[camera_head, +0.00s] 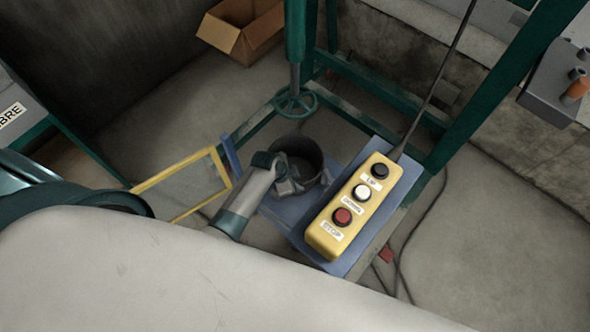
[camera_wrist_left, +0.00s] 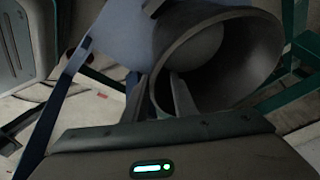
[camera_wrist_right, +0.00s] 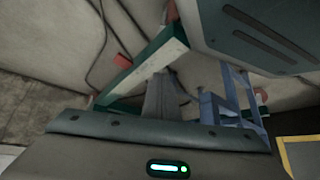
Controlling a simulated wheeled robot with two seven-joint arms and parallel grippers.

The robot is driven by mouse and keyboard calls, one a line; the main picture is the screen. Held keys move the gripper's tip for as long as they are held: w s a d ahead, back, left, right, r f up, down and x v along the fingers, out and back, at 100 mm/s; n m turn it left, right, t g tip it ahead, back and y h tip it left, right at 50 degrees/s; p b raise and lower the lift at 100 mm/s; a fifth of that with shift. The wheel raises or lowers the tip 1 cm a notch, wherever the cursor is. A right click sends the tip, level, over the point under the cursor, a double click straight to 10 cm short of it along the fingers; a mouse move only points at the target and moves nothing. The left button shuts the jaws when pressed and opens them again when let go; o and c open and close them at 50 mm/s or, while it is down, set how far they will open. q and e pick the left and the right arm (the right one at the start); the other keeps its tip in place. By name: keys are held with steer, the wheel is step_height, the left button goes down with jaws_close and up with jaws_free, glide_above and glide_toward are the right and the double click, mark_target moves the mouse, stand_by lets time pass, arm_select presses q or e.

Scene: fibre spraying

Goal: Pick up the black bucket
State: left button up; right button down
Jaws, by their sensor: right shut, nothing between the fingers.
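The black bucket (camera_head: 306,152) stands by the blue stand behind the yellow control box; its open mouth faces up. My left gripper (camera_head: 288,182) is at the bucket's near side. In the left wrist view the bucket (camera_wrist_left: 262,42) fills the upper right. The left fingers (camera_wrist_left: 160,88) are spread, one outside the bucket's wall and one inside its mouth, with the rim between them. I cannot tell whether they touch the wall. My right gripper (camera_wrist_right: 166,78) is shut and empty in the right wrist view. I cannot make it out in the head view.
The yellow control box (camera_head: 357,208) with three buttons hangs on a cable in front of the blue stand (camera_head: 352,262). A cardboard box (camera_head: 236,40) lies at the back. A yellow frame (camera_head: 165,181) is left.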

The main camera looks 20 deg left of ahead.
arm_select(q)
steer(key=x, duration=0.3)
steer(key=shift+s+d+f, duration=0.2)
steer(key=shift+d+f, duration=0.05)
steer(key=shift+f, duration=0.1)
steer(key=shift+w+f, duration=0.1)
steer(key=shift+f, duration=0.2)
steer(key=shift+w+d+f, duration=0.1)
steer(key=shift+f, duration=0.1)
arm_select(e)
steer(key=shift+w+a+r, duration=0.15)
steer(key=shift+w+r, duration=0.2)
steer(key=shift+w, duration=0.3)
steer(key=shift+s+f, duration=0.1)
steer(key=shift+s, duration=0.05)
arm_select(q)
jaws_close()
arm_select(e)
steer(key=shift+s, duration=0.1)
stand_by(0.4)
